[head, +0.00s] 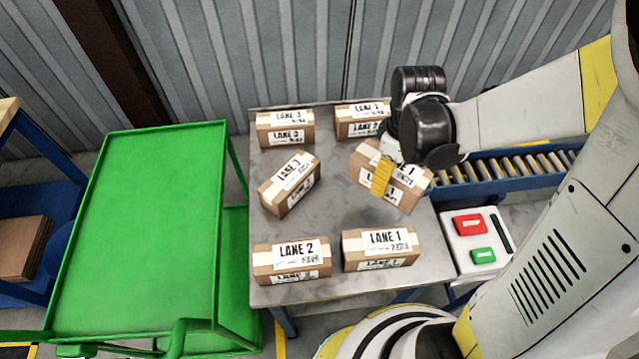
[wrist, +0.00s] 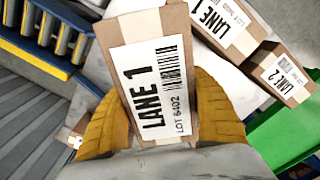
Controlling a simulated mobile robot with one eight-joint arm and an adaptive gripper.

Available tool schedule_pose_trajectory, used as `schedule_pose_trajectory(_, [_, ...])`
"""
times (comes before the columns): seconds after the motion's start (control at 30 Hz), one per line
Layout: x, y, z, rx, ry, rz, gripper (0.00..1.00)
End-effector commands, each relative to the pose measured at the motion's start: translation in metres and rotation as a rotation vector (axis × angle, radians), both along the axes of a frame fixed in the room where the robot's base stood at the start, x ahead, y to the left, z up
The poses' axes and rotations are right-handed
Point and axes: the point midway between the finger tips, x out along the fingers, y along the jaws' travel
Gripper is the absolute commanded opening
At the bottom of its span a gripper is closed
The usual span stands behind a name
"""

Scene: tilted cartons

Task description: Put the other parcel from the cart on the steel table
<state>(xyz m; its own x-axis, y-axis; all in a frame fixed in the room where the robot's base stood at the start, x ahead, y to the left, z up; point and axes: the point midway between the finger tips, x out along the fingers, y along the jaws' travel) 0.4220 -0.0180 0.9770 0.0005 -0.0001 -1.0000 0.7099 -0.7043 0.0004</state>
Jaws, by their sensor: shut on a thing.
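My gripper (head: 384,178) has its yellow fingers shut on a brown LANE 1 parcel (head: 405,178) at the right side of the steel table (head: 330,222). The wrist view shows this parcel (wrist: 150,60) between both fingers, label facing the camera. It sits askew; I cannot tell whether it touches the tabletop. The green cart (head: 150,225) stands left of the table, and its top is bare. Other parcels on the table are a front LANE 1 parcel (head: 381,262), a front LANE 2 parcel (head: 291,276) and a turned LANE 3 parcel (head: 290,200).
Two more parcels stand along the table's back edge, a LANE 3 one (head: 285,139) and one at its right (head: 361,131). A roller conveyor (head: 520,165) and a box with red and green buttons (head: 476,242) lie right of the table. The table's centre has some free room.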

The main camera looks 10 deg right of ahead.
Motion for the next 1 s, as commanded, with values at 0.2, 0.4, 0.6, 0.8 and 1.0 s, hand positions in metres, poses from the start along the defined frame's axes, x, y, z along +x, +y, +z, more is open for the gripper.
schedule_pose_trajectory(0.2, [-0.027, -0.005, -0.004, 0.000, 0.000, 0.290, 0.22])
schedule_pose_trajectory(0.4, [-0.024, -0.004, -0.012, 0.000, 0.000, 0.390, 0.22])
schedule_pose_trajectory(0.6, [0.021, 0.007, -0.042, 0.000, 0.000, 0.393, 0.22])
schedule_pose_trajectory(0.8, [0.063, 0.016, -0.067, 0.000, 0.000, 0.390, 0.22])
schedule_pose_trajectory(1.0, [0.079, 0.020, -0.075, 0.000, 0.000, 0.390, 0.22])
